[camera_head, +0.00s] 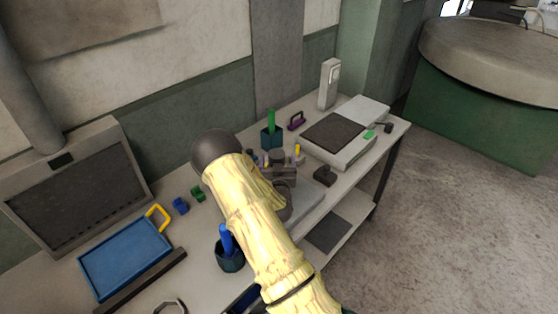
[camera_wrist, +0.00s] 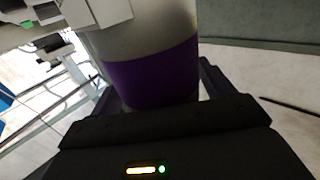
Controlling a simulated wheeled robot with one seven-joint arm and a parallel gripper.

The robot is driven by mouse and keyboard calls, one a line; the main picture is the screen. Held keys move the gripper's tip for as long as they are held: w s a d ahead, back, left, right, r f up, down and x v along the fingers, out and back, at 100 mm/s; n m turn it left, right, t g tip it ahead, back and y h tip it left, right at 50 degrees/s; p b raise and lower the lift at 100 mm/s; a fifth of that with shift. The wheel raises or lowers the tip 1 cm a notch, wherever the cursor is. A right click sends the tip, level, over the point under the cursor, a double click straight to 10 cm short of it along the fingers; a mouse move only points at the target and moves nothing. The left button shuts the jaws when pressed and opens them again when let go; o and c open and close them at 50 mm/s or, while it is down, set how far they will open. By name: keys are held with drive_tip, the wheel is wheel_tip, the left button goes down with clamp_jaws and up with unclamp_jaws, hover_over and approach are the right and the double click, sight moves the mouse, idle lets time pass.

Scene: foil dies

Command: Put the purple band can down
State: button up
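The purple band can (camera_wrist: 152,72) fills the upper middle of the wrist view, a grey metal cylinder with a wide purple band. It sits between the dark fingers of my gripper (camera_wrist: 155,102), which appears shut on it. The can's lower end is hidden behind the gripper body. In the head view my pale yellow arm covers most of the gripper, and I cannot clearly make out the can there. The gripper is over the middle of the workbench (camera_head: 339,188). I cannot tell whether the can touches a surface.
A blue tray (camera_head: 126,259) with a yellow handle beside it lies at left. A dark cup (camera_head: 229,259) holds a blue item; another dark cup (camera_head: 271,139) holds a green one. A flat grey device (camera_head: 341,137) stands at right. Small blue and green blocks lie left of my arm.

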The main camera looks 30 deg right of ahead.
drive_tip(key=shift+a+r, duration=0.1)
drive_tip(key=shift+a, duration=0.3)
drive_tip(key=s+a+f+m+g+y+b, duration=0.1)
drive_tip(key=s+a+g+y+b, duration=0.25)
drive_tip(key=s+a+g, duration=0.7)
drive_tip(key=s+a+r+n+g+y, duration=0.1)
drive_tip(key=s+a+r+n+y, duration=0.1)
drive_tip(key=s, duration=0.7)
drive_tip(key=s+a+r+n+g+y, duration=0.2)
drive_tip(key=s+a+r+n, duration=0.2)
drive_tip(key=s, duration=0.5)
drive_tip(key=shift+a+r, duration=0.35)
drive_tip(key=shift+a, duration=0.1)
